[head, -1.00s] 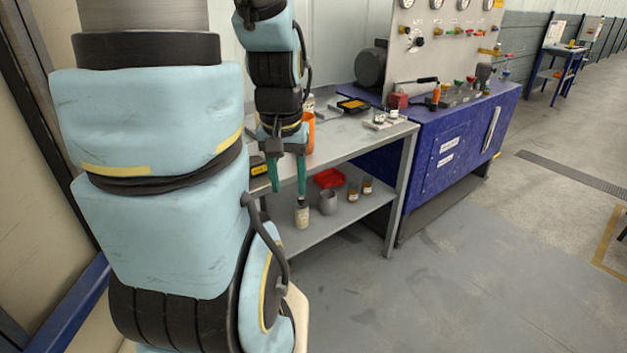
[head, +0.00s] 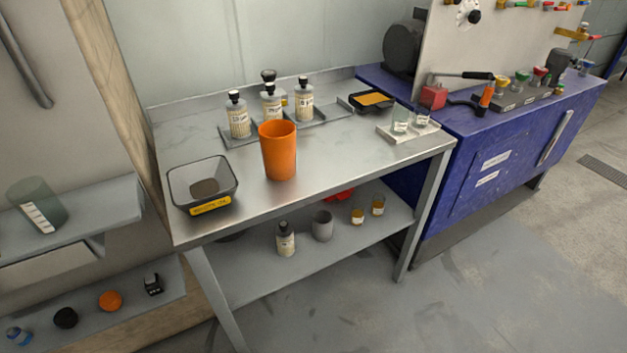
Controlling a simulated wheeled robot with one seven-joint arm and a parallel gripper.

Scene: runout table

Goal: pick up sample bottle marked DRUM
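Several grey sample bottles with black caps and pale labels stand at the back of the metal table: a left bottle (head: 238,118), a middle bottle (head: 271,103) and a right bottle (head: 303,100). Another black cap shows behind the middle one. One more similar bottle (head: 285,240) stands upright on the lower shelf. The label print is too small for me to tell which bottle is marked DRUM. My gripper is not in view.
An orange cup (head: 278,152) stands in front of the bottles. A black-rimmed tray (head: 203,184) is at the table's front left. A grey beaker (head: 322,226) and small amber jars are on the lower shelf.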

